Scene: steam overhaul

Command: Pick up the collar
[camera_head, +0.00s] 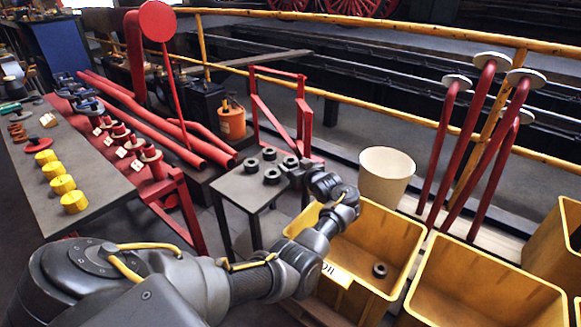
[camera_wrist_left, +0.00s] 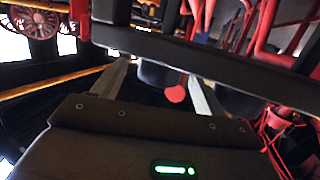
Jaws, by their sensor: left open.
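Several dark ring-shaped collars stand on the small grey table (camera_head: 243,190) in the head view. One collar (camera_head: 251,165) is at the left, one (camera_head: 269,154) at the back, one (camera_head: 272,176) at the front and one (camera_head: 290,162) at the right. My left gripper (camera_head: 290,170) is at the table's right edge, by the right-hand collar; whether it touches is unclear. In the left wrist view its two fingers (camera_wrist_left: 160,82) stand apart. A dark rounded shape shows between them, too dim to name surely. Another collar (camera_head: 380,270) lies in a yellow bin (camera_head: 408,236). My right gripper is not in view.
A cream bucket (camera_head: 386,175) stands behind the yellow bin. A red frame (camera_head: 277,106) rises behind the small table. A long bench (camera_head: 97,180) at the left holds yellow and red parts. A dark bar (camera_wrist_left: 210,60) crosses close in the left wrist view.

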